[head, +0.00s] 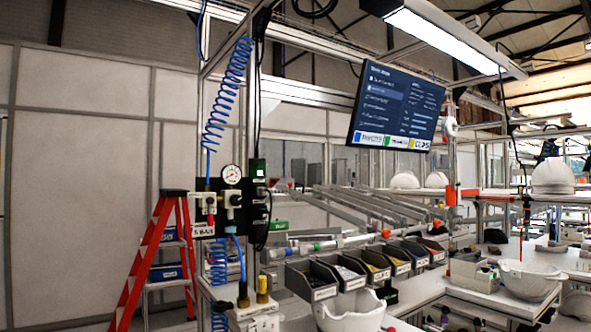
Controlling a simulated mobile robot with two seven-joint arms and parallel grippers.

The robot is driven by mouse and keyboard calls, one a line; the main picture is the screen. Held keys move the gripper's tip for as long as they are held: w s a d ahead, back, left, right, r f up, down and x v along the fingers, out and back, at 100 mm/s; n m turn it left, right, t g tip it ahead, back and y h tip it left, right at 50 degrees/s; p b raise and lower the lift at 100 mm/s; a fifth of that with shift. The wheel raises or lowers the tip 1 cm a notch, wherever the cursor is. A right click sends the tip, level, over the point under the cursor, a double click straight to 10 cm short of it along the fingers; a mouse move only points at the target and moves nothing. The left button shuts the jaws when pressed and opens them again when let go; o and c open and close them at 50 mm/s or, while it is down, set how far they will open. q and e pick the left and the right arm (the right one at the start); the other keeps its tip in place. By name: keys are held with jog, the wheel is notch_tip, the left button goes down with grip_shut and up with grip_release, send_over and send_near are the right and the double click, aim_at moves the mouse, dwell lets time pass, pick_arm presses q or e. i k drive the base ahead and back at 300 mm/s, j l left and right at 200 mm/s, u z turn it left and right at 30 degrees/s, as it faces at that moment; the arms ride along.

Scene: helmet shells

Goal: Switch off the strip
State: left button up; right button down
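A black vertical strip (259,206) is mounted on the upright of the workstation frame, left of the picture's middle. It looks like a power strip, with sockets down its front. A green part (258,170) shows at its upper end; I cannot tell whether this is its switch or whether it is lit. Dark cables hang beside the strip. Neither of my grippers shows in the head view.
Left of the strip are a pressure gauge (232,173), valves and a coiled blue hose (227,95). A red stepladder (150,265) stands further left. Grey bins (312,281) and white helmet shells (528,280) are at the right. A screen (396,104) hangs above.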

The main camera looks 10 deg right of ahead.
aim_at(260, 166)
jog(key=i+j+z, duration=0.2)
jog(key=j, duration=0.2)
jog(key=j+z, duration=0.15)
jog(key=j, duration=0.3)
jog(key=i+j, duration=0.1)
jog(key=j, duration=0.25)
jog(key=i+j, duration=0.1)
jog(key=j, duration=0.25)
jog(key=z, duration=0.05)
